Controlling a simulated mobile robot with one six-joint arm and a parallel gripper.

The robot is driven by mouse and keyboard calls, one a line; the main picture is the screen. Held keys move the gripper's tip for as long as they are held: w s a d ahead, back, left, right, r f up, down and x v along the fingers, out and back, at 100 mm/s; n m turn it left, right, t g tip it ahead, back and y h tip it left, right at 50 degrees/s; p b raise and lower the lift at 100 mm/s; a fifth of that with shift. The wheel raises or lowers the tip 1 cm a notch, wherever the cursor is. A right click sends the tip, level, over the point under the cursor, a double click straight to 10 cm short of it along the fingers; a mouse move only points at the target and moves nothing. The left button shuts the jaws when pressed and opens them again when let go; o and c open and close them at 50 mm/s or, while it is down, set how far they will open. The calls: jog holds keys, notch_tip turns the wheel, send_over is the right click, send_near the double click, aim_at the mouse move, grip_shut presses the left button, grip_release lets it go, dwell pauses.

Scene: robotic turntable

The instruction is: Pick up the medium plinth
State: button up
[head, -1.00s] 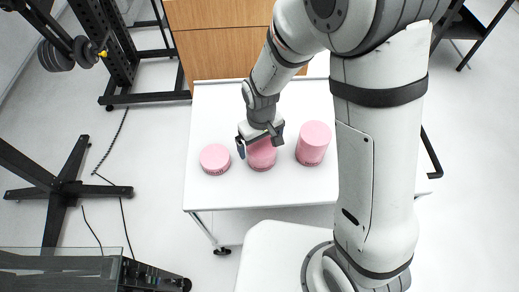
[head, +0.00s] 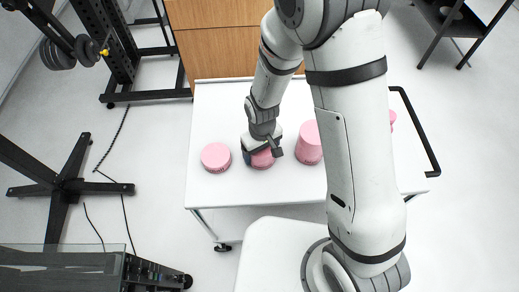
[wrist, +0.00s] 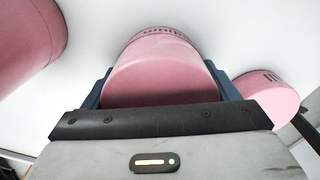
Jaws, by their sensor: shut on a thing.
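The medium plinth (head: 262,160) is a pink cylinder on the white table, in the middle of a row of three pink plinths. My gripper (head: 263,147) is over it from above and hides most of its top in the head view. In the wrist view the medium plinth (wrist: 160,75) lies between my two blue fingers, and my gripper (wrist: 162,90) is shut on it. Part of some dark lettering shows on its side. I cannot tell whether it is clear of the table.
A short pink plinth (head: 216,157) stands to the left and a taller one (head: 308,145) close to the right on the white table (head: 215,110). Another pink thing (head: 392,118) shows partly behind my arm. A black handle (head: 425,140) runs along the table's right side.

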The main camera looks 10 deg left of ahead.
jog(key=c, duration=0.5)
jog(key=shift+o, duration=0.2)
jog(key=shift+r, duration=0.1)
